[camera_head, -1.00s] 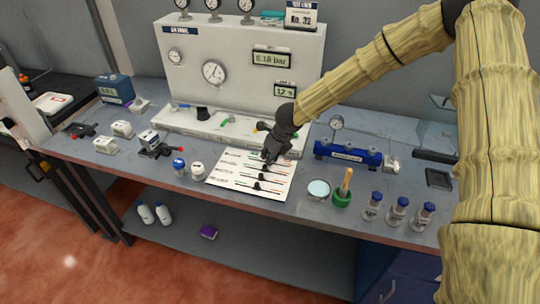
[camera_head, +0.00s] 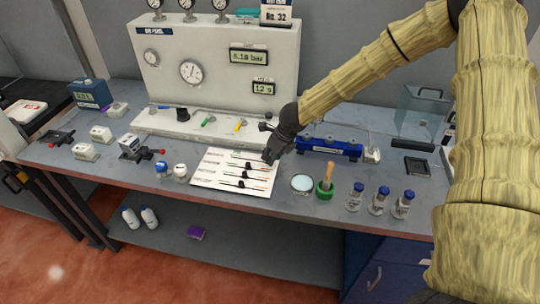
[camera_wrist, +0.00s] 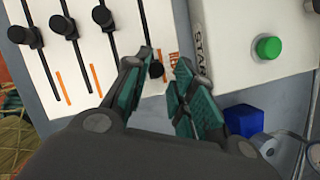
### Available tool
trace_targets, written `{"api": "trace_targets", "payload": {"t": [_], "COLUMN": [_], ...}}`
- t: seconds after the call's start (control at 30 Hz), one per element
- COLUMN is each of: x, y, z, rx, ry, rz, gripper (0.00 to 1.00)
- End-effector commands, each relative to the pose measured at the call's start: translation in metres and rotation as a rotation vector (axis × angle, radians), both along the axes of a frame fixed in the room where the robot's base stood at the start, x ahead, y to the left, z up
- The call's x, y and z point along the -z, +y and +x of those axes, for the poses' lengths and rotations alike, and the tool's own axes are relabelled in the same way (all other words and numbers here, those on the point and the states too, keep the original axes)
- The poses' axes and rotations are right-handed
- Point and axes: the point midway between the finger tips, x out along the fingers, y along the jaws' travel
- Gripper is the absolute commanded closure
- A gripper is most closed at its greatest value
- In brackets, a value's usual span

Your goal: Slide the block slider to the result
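The white slider board (camera_head: 205,172) lies on the bench with several black slider knobs in parallel slots. In the wrist view the board (camera_wrist: 85,50) shows three knobs in a row near the top and one knob (camera_wrist: 157,68) lower, beside orange lettering at its slot's end. I cannot tell which slider is named block. My gripper (camera_wrist: 165,62) has its fingers apart around that lower knob, with a gap visible on the right side; contact on the left is unclear. In the head view my gripper (camera_head: 268,157) is over the board's right edge and hides part of it.
A blue rack (camera_head: 330,147), a round dish (camera_head: 302,183) and several capped bottles (camera_head: 379,200) stand to the right. The gauge panel (camera_head: 215,70) stands behind.

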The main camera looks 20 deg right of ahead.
Motion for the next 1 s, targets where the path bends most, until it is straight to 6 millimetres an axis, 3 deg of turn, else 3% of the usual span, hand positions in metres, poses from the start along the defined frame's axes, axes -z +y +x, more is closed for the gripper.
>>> {"api": "trace_targets", "payload": {"t": [0.43,1.0], "x": [-0.009,-0.077], "y": [0.002,-0.013], "z": [-0.004,-0.03], "rx": [-0.002,0.001], "ry": [0.001,-0.001], "rz": [0.003,0.005], "gripper": [0.75,0.75]}}
